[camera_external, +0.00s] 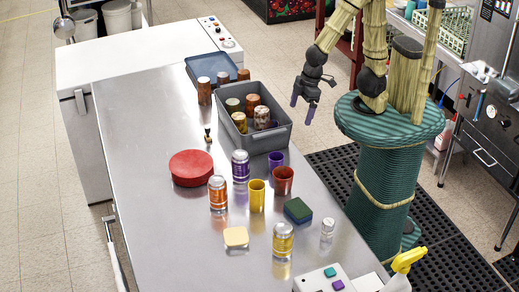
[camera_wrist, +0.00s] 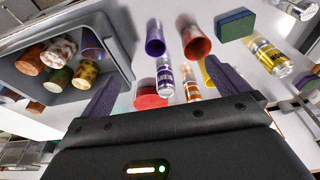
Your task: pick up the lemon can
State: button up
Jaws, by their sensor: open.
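The lemon can, a silver can with a yellow label (camera_external: 283,240), stands upright near the front right of the steel counter. In the wrist view the yellow-labelled can (camera_wrist: 271,57) is at the upper right, beyond my right finger. My gripper (camera_external: 303,105) hangs past the counter's right edge, beside the grey bin and well away from the can. In the wrist view my gripper (camera_wrist: 168,85) has its purple fingers spread wide with nothing held between them.
Near the lemon can are a green sponge (camera_external: 298,210), a yellow cup (camera_external: 256,195), a red-brown cup (camera_external: 283,180), an orange can (camera_external: 217,193), a purple can (camera_external: 240,166) and a pale yellow block (camera_external: 236,237). A grey bin (camera_external: 262,143) of jars stands farther back. The left front counter is bare.

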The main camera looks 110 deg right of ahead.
dwell(0.3)
jog(key=c, duration=0.3)
jog(key=shift+r, duration=0.1)
